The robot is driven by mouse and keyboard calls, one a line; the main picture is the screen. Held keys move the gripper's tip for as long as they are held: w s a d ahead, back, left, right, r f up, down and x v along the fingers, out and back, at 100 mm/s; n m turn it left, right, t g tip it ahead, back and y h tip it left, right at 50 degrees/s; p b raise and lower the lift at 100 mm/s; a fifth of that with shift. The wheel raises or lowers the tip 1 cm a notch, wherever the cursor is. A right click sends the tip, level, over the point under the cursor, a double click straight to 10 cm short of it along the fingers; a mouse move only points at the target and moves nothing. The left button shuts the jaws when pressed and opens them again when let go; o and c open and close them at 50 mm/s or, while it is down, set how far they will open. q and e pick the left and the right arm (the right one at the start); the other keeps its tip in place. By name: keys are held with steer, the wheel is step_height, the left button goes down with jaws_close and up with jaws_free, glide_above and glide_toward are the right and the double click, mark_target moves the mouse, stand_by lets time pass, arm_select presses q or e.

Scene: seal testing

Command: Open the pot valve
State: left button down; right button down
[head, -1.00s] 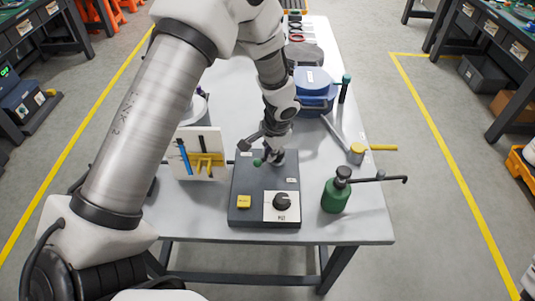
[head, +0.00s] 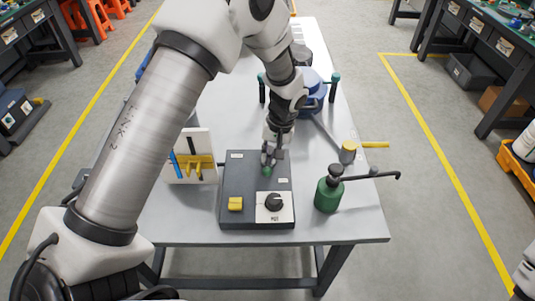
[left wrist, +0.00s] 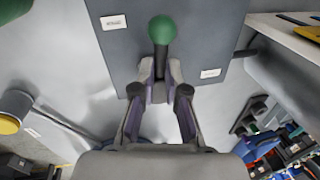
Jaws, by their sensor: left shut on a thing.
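A dark grey control box (head: 257,185) lies on the table, with a green-knobbed lever (head: 267,173) on its top. My left gripper (head: 268,161) reaches down from above and is shut on this lever. In the left wrist view the green ball (left wrist: 162,28) stands out past the fingertips, and its grey stem lies between the fingers (left wrist: 160,88). A blue pot (head: 314,100) stands behind the box, partly hidden by my left arm. I cannot tell which part is the pot's valve. My right gripper is out of view.
The box also bears a yellow switch (head: 236,204) and a black dial (head: 273,202). A green bottle (head: 328,196) with a long side handle stands to its right, and a yellow-ended pipe (head: 348,151) lies behind. A white tool rack (head: 199,143) stands on the left.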

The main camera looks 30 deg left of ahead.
arm_select(q)
steer(key=shift+s+d+f+n, duration=0.1)
steer(key=shift+f+n, duration=0.2)
steer(key=shift+n, duration=0.2)
steer(key=c, duration=1.2)
jaws_free()
steer(key=shift+w+f, duration=0.1)
steer(key=shift+w, duration=0.25)
steer(key=shift+s+r, duration=0.1)
steer(key=shift+r, duration=0.25)
steer(key=r, duration=0.3)
steer(key=w+d+r, duration=0.1)
steer(key=r, duration=0.7)
steer(key=shift+w+d, duration=0.25)
steer(key=shift+d, duration=0.1)
